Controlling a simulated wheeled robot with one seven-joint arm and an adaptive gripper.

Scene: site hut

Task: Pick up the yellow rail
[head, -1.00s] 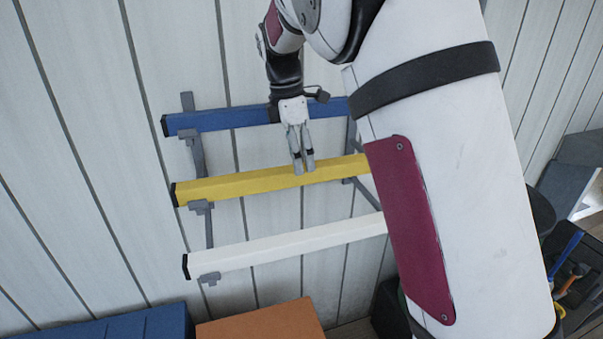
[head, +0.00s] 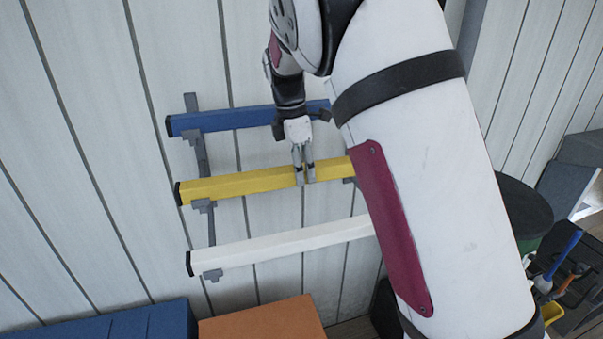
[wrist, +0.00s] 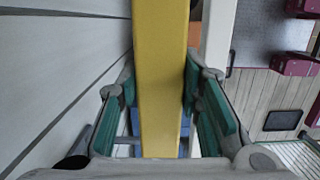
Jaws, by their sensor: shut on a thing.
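The yellow rail (head: 240,185) is a long square bar with a black end cap. It lies across the grey wall rack, between a blue rail above and a white rail below. My gripper (head: 305,178) reaches down from above and is shut on the yellow rail, right of its left end. In the wrist view the yellow rail (wrist: 160,75) runs between the green finger pads (wrist: 160,105), one on each side. My arm hides the rail's right end in the head view.
The blue rail (head: 235,118) and white rail (head: 280,243) rest on the same rack (head: 203,160). A blue box (head: 110,322) and an orange box (head: 262,322) stand below. Tools (head: 562,268) sit in a dark container at lower right. The plank wall is close behind.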

